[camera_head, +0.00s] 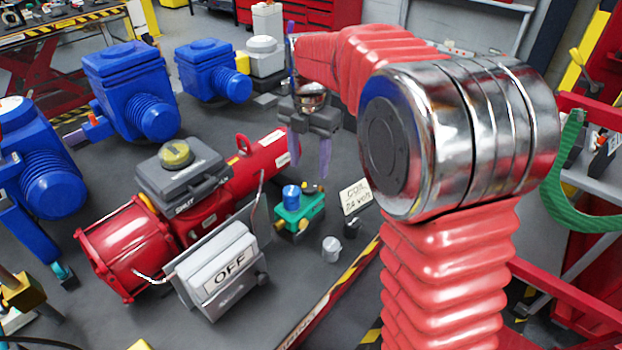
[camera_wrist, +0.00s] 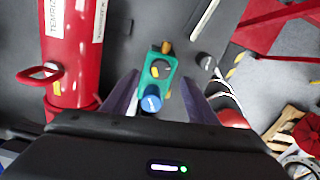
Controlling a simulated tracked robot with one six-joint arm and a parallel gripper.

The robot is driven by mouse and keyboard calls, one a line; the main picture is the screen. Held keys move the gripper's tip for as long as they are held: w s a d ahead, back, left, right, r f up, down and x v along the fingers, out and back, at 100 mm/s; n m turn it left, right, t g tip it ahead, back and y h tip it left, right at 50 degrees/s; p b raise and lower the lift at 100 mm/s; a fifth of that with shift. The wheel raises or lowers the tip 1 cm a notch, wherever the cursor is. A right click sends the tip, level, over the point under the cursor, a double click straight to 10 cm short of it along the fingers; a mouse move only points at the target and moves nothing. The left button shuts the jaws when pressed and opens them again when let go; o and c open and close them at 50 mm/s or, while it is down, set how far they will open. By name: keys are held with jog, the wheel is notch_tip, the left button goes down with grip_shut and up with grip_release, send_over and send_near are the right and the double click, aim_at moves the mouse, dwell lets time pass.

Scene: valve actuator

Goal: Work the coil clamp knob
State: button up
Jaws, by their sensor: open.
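A small green valve block (camera_head: 297,214) stands on the dark table, right of the red actuator. It carries a blue cap (camera_head: 291,193) and a dark round knob with a yellow mark, clearest in the wrist view (camera_wrist: 161,69). I cannot tell for sure which of these is the coil clamp knob. My gripper (camera_head: 310,172) hangs above the block, purple fingers pointing down. In the wrist view the open fingers (camera_wrist: 159,80) appear either side of the green block (camera_wrist: 171,86), with the blue cap (camera_wrist: 151,103) nearest the palm. Nothing is between the fingers at their height.
A red actuator (camera_head: 125,245) with an OFF box (camera_head: 225,270) lies left of the block. A "COIL 24 volt" sign (camera_head: 356,196) and a small grey cylinder (camera_head: 331,249) stand to its right. Blue actuators (camera_head: 130,85) are further left. The striped table edge is close on the right.

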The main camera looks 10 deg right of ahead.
aim_at(309, 184)
jog(key=shift+f, duration=3.1)
jog(key=shift+c, duration=0.4)
jog(key=c, duration=0.9)
jog(key=shift+d, duration=0.2)
jog(key=shift+c, duration=0.4)
jog(key=shift+a, duration=0.15)
